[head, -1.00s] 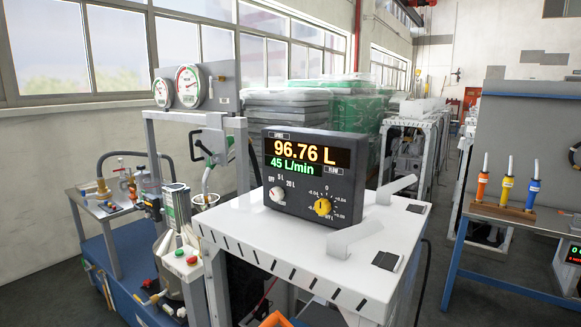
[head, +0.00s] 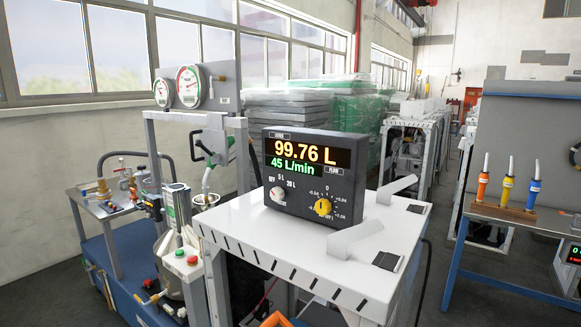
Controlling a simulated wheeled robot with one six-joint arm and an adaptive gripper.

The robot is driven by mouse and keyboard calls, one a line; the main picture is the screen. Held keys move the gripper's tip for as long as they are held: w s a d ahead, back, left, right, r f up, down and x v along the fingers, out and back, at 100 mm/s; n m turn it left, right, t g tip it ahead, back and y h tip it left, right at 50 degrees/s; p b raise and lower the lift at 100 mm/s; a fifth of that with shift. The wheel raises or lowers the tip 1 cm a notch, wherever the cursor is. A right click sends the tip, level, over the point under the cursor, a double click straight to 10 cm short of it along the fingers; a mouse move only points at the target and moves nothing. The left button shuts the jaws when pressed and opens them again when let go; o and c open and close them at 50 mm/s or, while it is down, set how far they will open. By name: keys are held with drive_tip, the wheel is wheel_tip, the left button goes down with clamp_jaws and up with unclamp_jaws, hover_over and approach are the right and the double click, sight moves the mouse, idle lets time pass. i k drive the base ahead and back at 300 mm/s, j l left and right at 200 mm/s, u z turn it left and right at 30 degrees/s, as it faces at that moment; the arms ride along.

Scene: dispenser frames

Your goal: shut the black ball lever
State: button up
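I cannot pick out the black ball lever for certain. Small valve fittings (head: 150,205) sit on the left bench. A dark hose (head: 128,154) arches over them, with a small dark part on top that is too small to identify. A black and green nozzle (head: 200,150) hangs at the grey frame, its spout pointing down into a white-rimmed vessel (head: 206,200). The black display box (head: 313,178) reads 99.76 L and 45 L/min. It has a white knob at left and a yellow knob at right. My gripper is not in view.
The display box stands on a white cart (head: 290,247). Two round gauges (head: 188,87) are above the blue-framed left bench (head: 112,255). A red and a green button (head: 186,257) are on a small panel. A blue-framed table (head: 500,278) stands at right.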

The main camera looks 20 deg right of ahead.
sight(198, 143)
drive_tip(key=i+j, duration=0.2)
drive_tip(key=j, duration=0.15)
drive_tip(key=i+j+z, duration=0.1)
drive_tip(key=i+j, duration=0.35)
drive_tip(key=j, duration=0.25)
drive_tip(key=i+j+z, duration=0.15)
drive_tip(key=j, duration=0.2)
drive_tip(key=i+j, duration=0.2)
drive_tip(key=j, duration=0.15)
drive_tip(key=i+j+z, duration=0.1)
drive_tip(key=j, duration=0.3)
drive_tip(key=i+j, duration=0.3)
drive_tip(key=i+j+z, duration=0.1)
drive_tip(key=j, duration=0.4)
